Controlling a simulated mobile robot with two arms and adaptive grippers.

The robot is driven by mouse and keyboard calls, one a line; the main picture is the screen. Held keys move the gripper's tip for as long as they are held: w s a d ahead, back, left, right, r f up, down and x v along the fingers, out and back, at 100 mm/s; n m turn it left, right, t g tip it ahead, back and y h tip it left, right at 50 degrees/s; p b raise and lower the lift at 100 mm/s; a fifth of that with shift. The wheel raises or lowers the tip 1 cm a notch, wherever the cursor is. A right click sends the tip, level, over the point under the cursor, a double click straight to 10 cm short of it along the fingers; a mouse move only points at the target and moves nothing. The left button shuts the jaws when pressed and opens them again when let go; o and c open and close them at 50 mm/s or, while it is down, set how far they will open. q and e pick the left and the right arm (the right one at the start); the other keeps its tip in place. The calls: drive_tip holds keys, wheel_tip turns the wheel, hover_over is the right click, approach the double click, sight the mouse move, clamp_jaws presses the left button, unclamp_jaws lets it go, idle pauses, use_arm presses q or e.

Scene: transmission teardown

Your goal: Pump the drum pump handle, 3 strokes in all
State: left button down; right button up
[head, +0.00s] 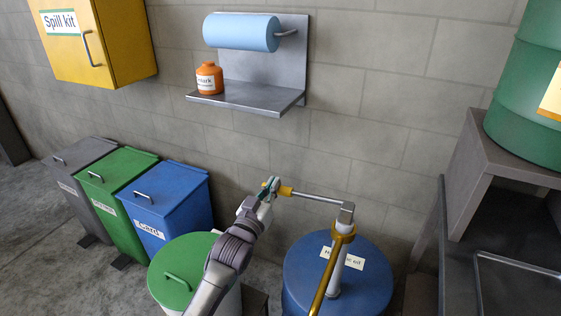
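The drum pump stands on a blue drum (300,279) at the bottom right of centre, with a grey column and a brass-coloured spout (321,284). Its pump handle (316,197) is a grey rod reaching left from the pump head (346,212), roughly level, with an orange-yellow grip at its left end. My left gripper (269,189) is at that grip, its fingers around it, and appears shut on it. Orange-yellow shows on both sides of the fingers. The fingers hide part of the grip. My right gripper is not in view.
A white bin with a green lid (176,277) stands under my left arm. Grey, green and blue bins (168,205) line the wall at left. A wall shelf (247,97) holds an orange bottle (209,78) below a blue paper roll (241,32). A bench (478,160) with a green drum (530,95) is at right.

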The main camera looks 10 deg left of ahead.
use_arm(q)
drive_tip(key=r+p, duration=0.1)
drive_tip(key=r, duration=0.1)
drive_tip(key=r+p, duration=0.2)
drive_tip(key=shift+w+a+p, duration=0.15)
drive_tip(key=shift+w+p, duration=0.15)
drive_tip(key=shift+w, duration=0.1)
drive_tip(key=b+v, duration=0.1)
drive_tip(key=v, duration=0.9)
drive_tip(key=shift+b, duration=0.35)
drive_tip(key=s+d+r+m+g+p, duration=0.1)
drive_tip(key=d+r+m+p, duration=0.1)
drive_tip(key=r, duration=0.3)
drive_tip(key=s+d+r+m+g+p, duration=0.1)
drive_tip(key=s+d+r+m+p, duration=0.1)
drive_tip(key=r+m+p, duration=0.2)
wheel_tip(320, 180, up, 3)
drive_tip(key=shift+s+d+f+m+p, duration=0.15)
drive_tip(key=shift+s+d+m+p, duration=0.2)
drive_tip(key=shift+p, duration=0.45)
